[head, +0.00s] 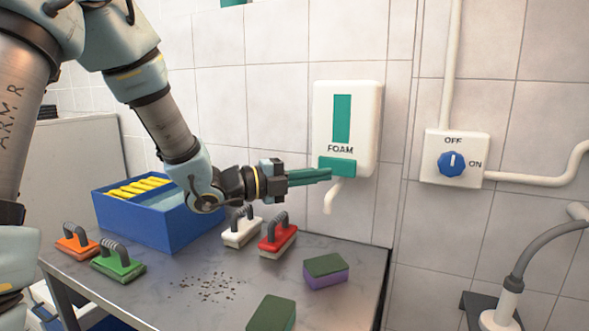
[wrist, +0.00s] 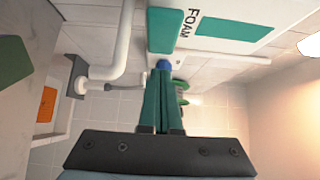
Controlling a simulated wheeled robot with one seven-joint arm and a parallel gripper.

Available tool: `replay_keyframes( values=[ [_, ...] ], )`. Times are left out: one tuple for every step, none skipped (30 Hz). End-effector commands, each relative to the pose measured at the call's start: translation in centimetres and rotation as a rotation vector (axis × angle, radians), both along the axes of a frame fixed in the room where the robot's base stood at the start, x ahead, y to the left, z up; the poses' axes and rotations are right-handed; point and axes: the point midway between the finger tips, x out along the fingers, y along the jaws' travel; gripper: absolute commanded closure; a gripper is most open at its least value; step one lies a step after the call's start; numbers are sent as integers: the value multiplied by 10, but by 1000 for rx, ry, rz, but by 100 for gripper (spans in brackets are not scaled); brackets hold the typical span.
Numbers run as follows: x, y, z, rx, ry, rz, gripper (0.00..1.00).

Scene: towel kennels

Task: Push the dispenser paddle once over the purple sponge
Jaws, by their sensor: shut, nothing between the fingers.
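The white foam dispenser (head: 347,115) hangs on the tiled wall, with a green paddle (head: 338,168) at its lower front and a white spout (head: 330,198) below. The paddle also shows in the wrist view (wrist: 165,30). The purple sponge (head: 326,281), with a dark green top, lies on the table below the spout in the head view. My gripper (head: 329,174) is shut and empty, its green fingers pointing right. Its tips overlap the paddle's lower left edge in the head view; in the wrist view the tips (wrist: 163,74) appear just short of it. I cannot tell whether they touch.
A blue box (head: 160,224) of yellow items stands at the left. Orange (head: 76,243), green (head: 118,262), white (head: 241,231) and red (head: 278,238) brushes lie around dark crumbs (head: 205,288). Another green-topped sponge (head: 271,313) is in front. A blue knob (head: 452,163) is on the right wall.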

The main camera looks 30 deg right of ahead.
Motion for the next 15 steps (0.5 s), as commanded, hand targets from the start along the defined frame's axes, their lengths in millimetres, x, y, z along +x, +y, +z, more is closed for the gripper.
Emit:
replay_keyframes(
  values=[
    [5,-8,4,-1,2,-1,100],
    [7,-11,4,-1,1,-1,100],
    [10,-16,3,-1,1,-1,100],
    [12,-19,3,-1,1,-1,100],
    [14,-22,3,-1,0,-1,100],
    [16,-25,2,0,0,-1,100],
    [17,-27,2,0,0,-1,100],
    [19,-28,2,-1,-1,-1,100],
    [20,-30,2,-1,-1,0,100],
    [21,-31,1,-1,-1,0,100],
    [21,-32,1,-1,-1,0,100],
    [22,-33,0,-1,-1,0,100],
    [22,-33,0,-1,-1,0,100],
    [22,-33,0,-1,-1,0,100],
    [22,-33,0,-1,-1,0,100]
  ],
)
